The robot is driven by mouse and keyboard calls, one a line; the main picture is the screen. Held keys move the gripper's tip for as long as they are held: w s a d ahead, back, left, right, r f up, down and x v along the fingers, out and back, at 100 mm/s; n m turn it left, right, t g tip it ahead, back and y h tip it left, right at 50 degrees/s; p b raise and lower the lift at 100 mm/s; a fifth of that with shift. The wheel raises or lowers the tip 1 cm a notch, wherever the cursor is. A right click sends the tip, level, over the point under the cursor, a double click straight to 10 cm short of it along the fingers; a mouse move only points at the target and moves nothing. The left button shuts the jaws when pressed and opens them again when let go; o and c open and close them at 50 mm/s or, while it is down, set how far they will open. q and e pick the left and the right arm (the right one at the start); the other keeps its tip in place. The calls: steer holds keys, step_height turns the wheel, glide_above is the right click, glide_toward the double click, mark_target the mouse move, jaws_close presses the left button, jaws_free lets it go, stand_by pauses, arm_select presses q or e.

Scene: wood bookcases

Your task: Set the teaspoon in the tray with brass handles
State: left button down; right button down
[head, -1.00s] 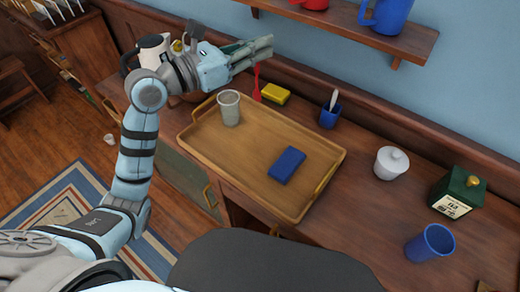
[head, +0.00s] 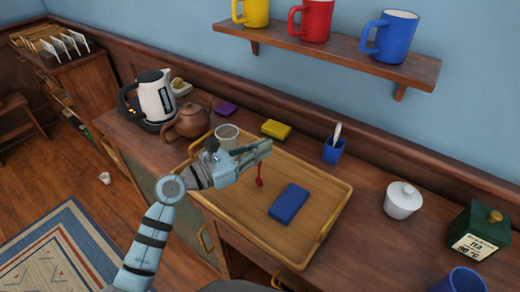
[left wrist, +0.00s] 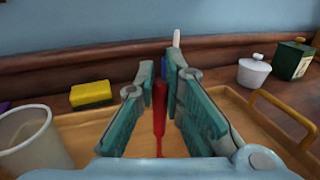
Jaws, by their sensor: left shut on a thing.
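My left gripper (head: 264,148) is shut on a red teaspoon (head: 259,180), which hangs upright, bowl down, over the wooden tray with brass handles (head: 312,238). In the left wrist view the teaspoon (left wrist: 159,118) stands between the teal fingers (left wrist: 166,85). I cannot tell whether its lower end touches the tray floor. A blue box-like thing (head: 289,203) lies in the tray right of the spoon. A grey cup (head: 227,133) stands in the tray's back left corner, partly hidden by my gripper. My right gripper is not in view.
Behind the tray are a yellow sponge (head: 276,129) and a blue holder (head: 333,150) with a pale utensil. A brown teapot (head: 187,122) and kettle (head: 155,97) stand left. A white lidded bowl (head: 402,200) and green tea tin (head: 478,232) stand right. Mugs line the shelf (head: 330,50) above.

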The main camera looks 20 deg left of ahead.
arm_select(q)
steer(key=shift+f, duration=0.1)
steer(key=c, duration=1.7)
jaws_free()
steer(key=shift+r, duration=0.2)
steer(key=b+v, duration=0.2)
steer(key=v, duration=0.9)
steer(key=shift+s+a+f, duration=0.1)
steer(key=shift+s+a, duration=0.2)
